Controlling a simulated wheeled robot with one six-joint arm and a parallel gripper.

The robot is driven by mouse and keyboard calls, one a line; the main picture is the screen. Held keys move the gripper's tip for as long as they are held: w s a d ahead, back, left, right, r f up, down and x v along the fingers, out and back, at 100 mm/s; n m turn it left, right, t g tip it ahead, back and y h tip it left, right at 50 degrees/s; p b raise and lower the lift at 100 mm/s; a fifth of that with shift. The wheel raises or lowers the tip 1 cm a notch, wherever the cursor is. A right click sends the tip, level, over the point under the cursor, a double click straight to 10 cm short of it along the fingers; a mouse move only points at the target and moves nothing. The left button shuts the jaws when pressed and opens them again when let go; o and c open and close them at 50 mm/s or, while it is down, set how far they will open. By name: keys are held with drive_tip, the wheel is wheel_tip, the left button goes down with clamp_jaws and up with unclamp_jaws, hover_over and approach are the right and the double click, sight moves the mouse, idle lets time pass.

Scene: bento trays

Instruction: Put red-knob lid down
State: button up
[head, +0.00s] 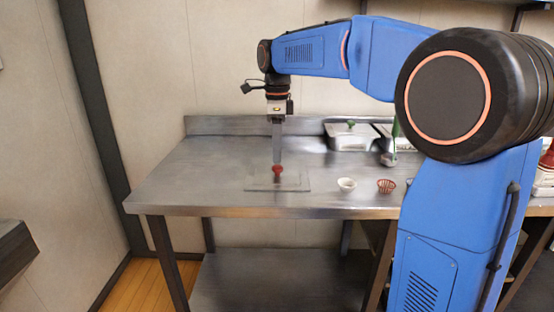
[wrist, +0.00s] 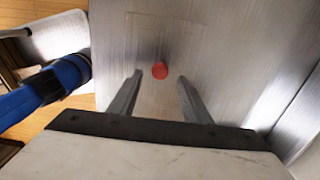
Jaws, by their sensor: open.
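The lid (head: 262,186) is a flat, see-through plate with a red knob (head: 277,170) at its middle, and it lies on the steel table. In the wrist view the red knob (wrist: 160,70) shows just beyond the fingertips, roughly midway between them, and the clear lid (wrist: 190,30) is faint around it. My gripper (head: 277,160) points down right above the knob. It also shows in the wrist view (wrist: 157,80), with its two fingers apart and nothing between them. Whether a finger touches the knob cannot be told.
A white cup (head: 346,184) and a red basket-like cup (head: 386,186) stand to the right of the lid. A metal container with a green-knob lid (head: 350,136) stands at the back. The steel table (head: 190,180) is clear to the left.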

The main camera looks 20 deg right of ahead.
sight(277, 167)
wheel_tip(277, 167, up, 8)
drive_tip(key=shift+f, duration=0.2)
drive_tip(key=s+d+f+n+t, duration=0.1)
drive_tip(key=s+d+f+n, duration=0.15)
drive_tip(key=s, duration=0.35)
drive_tip(key=s+d+f+n, duration=0.1)
drive_tip(key=s+f+n, duration=0.1)
drive_tip(key=s+n, duration=0.25)
drive_tip(key=s+d+f+n+t, duration=0.1)
drive_tip(key=s+f+n, duration=0.2)
drive_tip(key=s, duration=0.4)
drive_tip(key=s+d+f+n+t, duration=0.2)
drive_tip(key=s+f+n, duration=0.9)
drive_tip(key=s+f, duration=0.5)
drive_tip(key=shift+d+f+n+t, duration=0.2)
drive_tip(key=shift+d+n+t, duration=0.1)
drive_tip(key=shift+t, duration=0.1)
